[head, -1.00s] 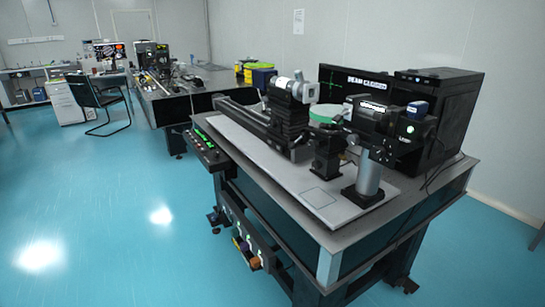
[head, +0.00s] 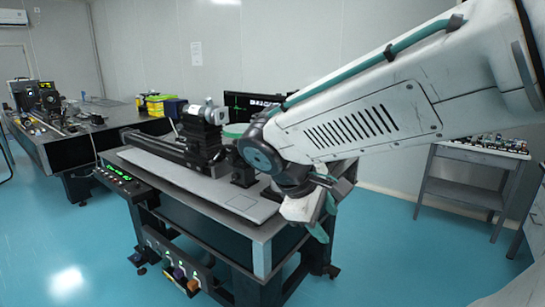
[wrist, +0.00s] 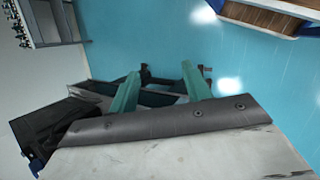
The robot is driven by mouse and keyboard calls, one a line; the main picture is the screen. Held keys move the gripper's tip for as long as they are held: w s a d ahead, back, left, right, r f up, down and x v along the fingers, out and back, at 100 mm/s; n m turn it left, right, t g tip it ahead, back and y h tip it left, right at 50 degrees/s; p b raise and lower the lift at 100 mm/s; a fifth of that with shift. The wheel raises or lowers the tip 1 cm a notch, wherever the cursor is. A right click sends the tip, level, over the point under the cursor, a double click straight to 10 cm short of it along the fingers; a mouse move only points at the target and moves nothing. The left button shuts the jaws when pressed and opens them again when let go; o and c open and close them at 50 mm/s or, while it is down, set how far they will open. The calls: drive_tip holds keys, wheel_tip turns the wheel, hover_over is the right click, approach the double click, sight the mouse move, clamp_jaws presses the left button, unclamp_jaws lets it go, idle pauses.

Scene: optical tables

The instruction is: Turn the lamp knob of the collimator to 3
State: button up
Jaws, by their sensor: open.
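The collimator and its lamp knob cannot be made out now; my arm covers the right end of the near optical table (head: 262,240) in the head view. My gripper (head: 324,217) hangs at the table's right front corner, with teal fingers. In the wrist view my gripper (wrist: 160,70) is open, its two teal fingers apart with nothing between them. Dark table framework and blue floor show beyond the fingers.
A black rail with a stage and silver cylinder (head: 204,114) stands on the near table, before a black monitor (head: 238,101). A second optical table (head: 50,150) is at left. A grey shelf bench (head: 465,190) is at right. Blue floor is free in front.

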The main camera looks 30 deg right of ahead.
drive_tip(key=w+d+r+n+t+h, duration=0.1)
drive_tip(key=w+n+t+h, duration=0.35)
drive_tip(key=w, duration=0.85)
drive_tip(key=w+d+r+n+t+h, duration=0.1)
drive_tip(key=w+d+n+t+h, duration=0.1)
drive_tip(key=w+n+h, duration=0.7)
drive_tip(key=w+d+n+y, duration=0.1)
drive_tip(key=w+d+y, duration=0.2)
drive_tip(key=w+d, duration=0.3)
drive_tip(key=shift+w+d+t, duration=0.3)
drive_tip(key=shift+d+t, duration=0.05)
drive_tip(key=shift+d, duration=0.05)
drive_tip(key=c, duration=1)
